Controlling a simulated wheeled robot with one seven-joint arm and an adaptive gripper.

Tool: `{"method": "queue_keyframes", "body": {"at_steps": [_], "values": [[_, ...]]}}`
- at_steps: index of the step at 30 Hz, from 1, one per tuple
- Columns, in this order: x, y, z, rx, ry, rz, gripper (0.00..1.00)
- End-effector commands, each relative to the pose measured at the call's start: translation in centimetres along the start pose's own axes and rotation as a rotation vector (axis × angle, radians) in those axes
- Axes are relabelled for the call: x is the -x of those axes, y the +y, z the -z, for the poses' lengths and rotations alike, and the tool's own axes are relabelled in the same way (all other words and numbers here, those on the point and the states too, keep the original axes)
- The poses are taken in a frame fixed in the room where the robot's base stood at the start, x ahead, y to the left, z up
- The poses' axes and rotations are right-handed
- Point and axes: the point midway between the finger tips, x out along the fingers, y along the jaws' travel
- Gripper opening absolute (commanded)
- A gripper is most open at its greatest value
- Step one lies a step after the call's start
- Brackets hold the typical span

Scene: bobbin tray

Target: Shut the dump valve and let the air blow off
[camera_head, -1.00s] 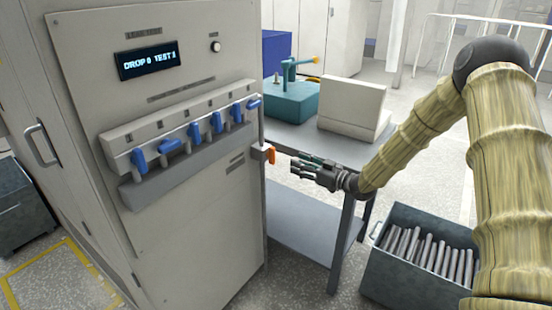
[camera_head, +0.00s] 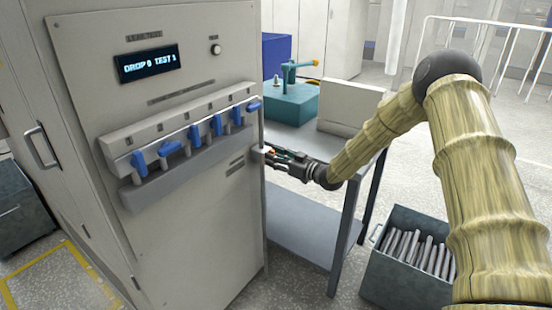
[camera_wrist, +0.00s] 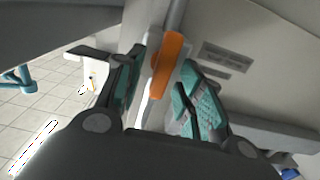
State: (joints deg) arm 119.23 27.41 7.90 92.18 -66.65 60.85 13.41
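The orange valve lever (camera_wrist: 167,62) is on a pipe at the right side of the leak-test cabinet (camera_head: 185,235). In the wrist view it stands between the two green-padded fingers of my gripper (camera_wrist: 160,95). The fingers are apart, with a gap visible on the lever's right side; contact on its left is unclear. In the head view my gripper (camera_head: 272,155) is at the cabinet's right edge and mostly covers the lever.
A row of blue-handled valves (camera_head: 192,133) runs across the cabinet front. Behind my gripper is a table (camera_head: 318,135) with a teal device (camera_head: 292,100) and a beige box (camera_head: 350,105). A grey bin of rods (camera_head: 400,285) stands on the floor at right.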

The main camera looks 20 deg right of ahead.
Motion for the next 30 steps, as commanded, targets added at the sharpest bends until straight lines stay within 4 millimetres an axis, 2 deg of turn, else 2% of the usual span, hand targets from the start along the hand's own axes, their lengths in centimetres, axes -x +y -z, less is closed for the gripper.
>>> {"method": "queue_keyframes", "body": {"at_steps": [6,8,12,13,23,30], "values": [[0.0,0.0,-0.01,-0.001,0.0,0.0,0.38],[0.01,0.01,-0.02,-0.001,0.0,0.0,0.28],[0.03,0.01,-0.02,-0.001,0.0,-0.001,0.03],[0.04,0.02,-0.01,-0.001,0.0,-0.001,0.0],[0.06,0.02,-0.07,0.023,0.0,-0.001,0.0],[0.04,-0.14,-0.21,0.139,-0.001,0.0,0.0]]}}
